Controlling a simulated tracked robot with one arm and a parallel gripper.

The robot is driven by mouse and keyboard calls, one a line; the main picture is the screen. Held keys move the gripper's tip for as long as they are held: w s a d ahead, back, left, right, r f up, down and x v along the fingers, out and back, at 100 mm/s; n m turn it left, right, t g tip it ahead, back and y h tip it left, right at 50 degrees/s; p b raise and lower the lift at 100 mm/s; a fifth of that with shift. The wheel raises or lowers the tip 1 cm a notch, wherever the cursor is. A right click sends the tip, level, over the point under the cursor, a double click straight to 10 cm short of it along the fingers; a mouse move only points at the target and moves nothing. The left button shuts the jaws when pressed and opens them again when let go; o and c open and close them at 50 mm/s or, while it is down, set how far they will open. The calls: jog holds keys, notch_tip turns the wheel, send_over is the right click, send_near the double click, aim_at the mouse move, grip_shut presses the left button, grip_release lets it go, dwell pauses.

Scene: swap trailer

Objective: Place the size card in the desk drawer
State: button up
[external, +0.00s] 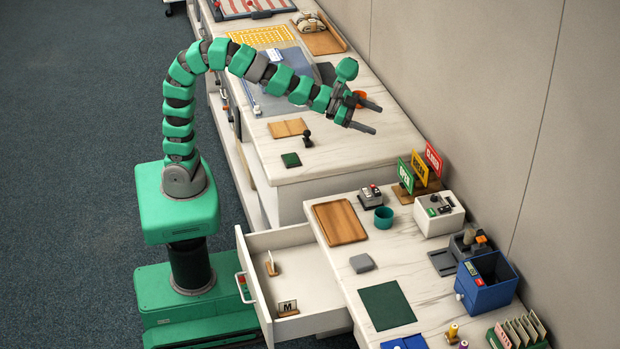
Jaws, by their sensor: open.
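The desk drawer (320,266) is pulled open at the lower middle of the external view. My gripper (371,116) is open and empty, high above the counter and well away from the drawer. Its two fingers point right, toward the wall.
The lower desk holds a wooden tray (340,222), a grey block (362,263), a green mat (387,306), a teal cup (383,217), sign cards (420,168) and a blue bin (487,280). The higher counter (350,150) behind carries a stamp (307,138) and boards. A wall bounds the right.

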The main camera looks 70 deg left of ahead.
jog(key=a+r+n+t+y, duration=0.2)
jog(key=a+r+n+y, duration=0.1)
jog(key=a+r, duration=0.85)
jog(key=s+a+r+n+y, duration=0.3)
jog(key=s+a+r+n, duration=0.2)
jog(key=s+a+r, duration=0.8)
jog(key=a+r, duration=0.3)
jog(key=r, duration=0.1)
jog(key=shift+s+a+n+t+y, duration=0.25)
jog(key=shift+a+n+t+y, duration=0.05)
jog(key=shift+n+y, duration=0.1)
jog(key=shift+o, duration=1.4)
notch_tip(320, 180, up, 5)
jog(key=p, duration=0.4)
jog(key=shift+f+p, duration=0.15)
jog(key=shift+p, duration=0.25)
jog(key=shift+o, duration=1.2)
jog(key=shift+r, duration=0.2)
jog(key=shift+f, duration=0.15)
